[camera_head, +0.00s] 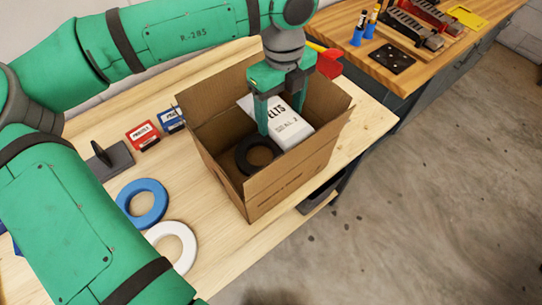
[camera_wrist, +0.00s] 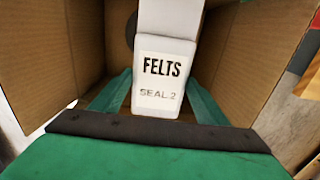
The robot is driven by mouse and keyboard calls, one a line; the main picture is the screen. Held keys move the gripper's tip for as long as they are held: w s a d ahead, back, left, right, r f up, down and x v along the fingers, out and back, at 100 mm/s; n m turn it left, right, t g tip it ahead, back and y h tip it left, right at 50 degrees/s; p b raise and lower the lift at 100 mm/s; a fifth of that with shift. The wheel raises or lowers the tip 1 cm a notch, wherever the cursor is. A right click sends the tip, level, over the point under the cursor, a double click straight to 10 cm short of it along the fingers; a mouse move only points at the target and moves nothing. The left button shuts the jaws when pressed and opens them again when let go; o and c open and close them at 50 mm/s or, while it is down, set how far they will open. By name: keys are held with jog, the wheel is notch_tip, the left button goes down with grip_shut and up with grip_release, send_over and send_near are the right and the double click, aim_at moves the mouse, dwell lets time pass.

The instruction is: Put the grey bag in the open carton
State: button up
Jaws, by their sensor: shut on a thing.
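The pale grey bag (camera_head: 291,128), with a label reading FELTS, is between the fingers of my gripper (camera_head: 280,116), which is shut on it. The bag also shows in the wrist view (camera_wrist: 165,72), held upright between the green fingers. The open cardboard carton (camera_head: 272,197) stands on the bench with its flaps spread. My fingers and the bag are within the carton's opening, toward its right side. I cannot tell whether the bag touches the carton floor.
A black ring (camera_head: 243,163) lies inside the carton, left of the bag. A blue ring (camera_head: 127,195), a white ring (camera_head: 188,240), a red box (camera_head: 143,135) and a blue box (camera_head: 171,120) are on the bench left of the carton. A second bench (camera_head: 345,45) stands behind.

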aim_at(280, 118)
notch_tip(280, 118, down, 16)
jog(key=shift+f, duration=0.2)
dwell(0.4)
jog(key=shift+f, duration=0.1)
jog(key=shift+f, duration=0.25)
jog(key=o, duration=1.2)
jog(key=shift+a, duration=0.1)
jog(key=shift+r, duration=0.1)
jog(key=shift+w+r, duration=0.1)
jog(key=shift+r, duration=0.4)
notch_tip(280, 118, up, 12)
jog(key=shift+f, duration=0.2)
